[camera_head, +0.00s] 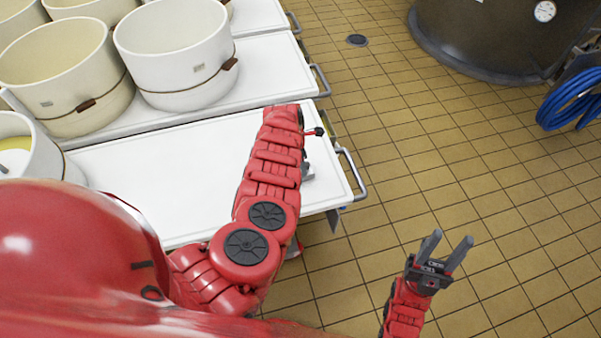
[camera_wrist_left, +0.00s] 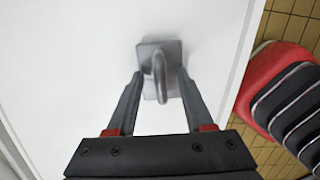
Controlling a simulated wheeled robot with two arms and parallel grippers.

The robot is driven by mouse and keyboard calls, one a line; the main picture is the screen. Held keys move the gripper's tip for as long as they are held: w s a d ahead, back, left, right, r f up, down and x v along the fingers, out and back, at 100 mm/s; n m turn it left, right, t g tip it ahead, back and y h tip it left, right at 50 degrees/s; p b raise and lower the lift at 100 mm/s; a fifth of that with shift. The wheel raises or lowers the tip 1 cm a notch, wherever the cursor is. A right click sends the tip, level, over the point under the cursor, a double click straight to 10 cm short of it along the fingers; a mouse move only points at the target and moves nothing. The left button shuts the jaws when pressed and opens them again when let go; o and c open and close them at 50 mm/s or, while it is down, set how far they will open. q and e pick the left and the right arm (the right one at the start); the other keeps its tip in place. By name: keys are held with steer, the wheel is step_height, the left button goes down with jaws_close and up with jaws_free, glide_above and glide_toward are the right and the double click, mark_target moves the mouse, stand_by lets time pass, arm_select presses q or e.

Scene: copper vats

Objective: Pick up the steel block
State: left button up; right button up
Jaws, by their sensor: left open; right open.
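The steel block (camera_wrist_left: 173,47) is a grey plate with an upright looped handle, lying on the white cart top (camera_head: 150,165). In the left wrist view, my left gripper (camera_wrist_left: 160,76) is open, with one finger on each side of the handle. I cannot tell whether the fingers touch the block. In the head view, my red left arm hides most of this gripper; a small grey piece shows beside it, and I cannot tell what it is. My right gripper (camera_head: 452,238) is open and empty above the tiled floor, well right of the cart.
Large cream pots (camera_head: 175,50) stand on the carts at the back left. Another pot (camera_head: 35,155) with yellow contents stands at the left edge. A metal handle (camera_head: 352,172) sticks out of the cart's right end. A dark vat and blue hose (camera_head: 570,100) are at upper right.

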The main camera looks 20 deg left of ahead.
arm_select(q)
steer(key=shift+d+f, duration=0.1)
steer(key=shift+f, duration=0.3)
steer(key=shift+c, duration=0.2)
jaws_close()
steer(key=shift+r, duration=0.1)
stand_by(0.9)
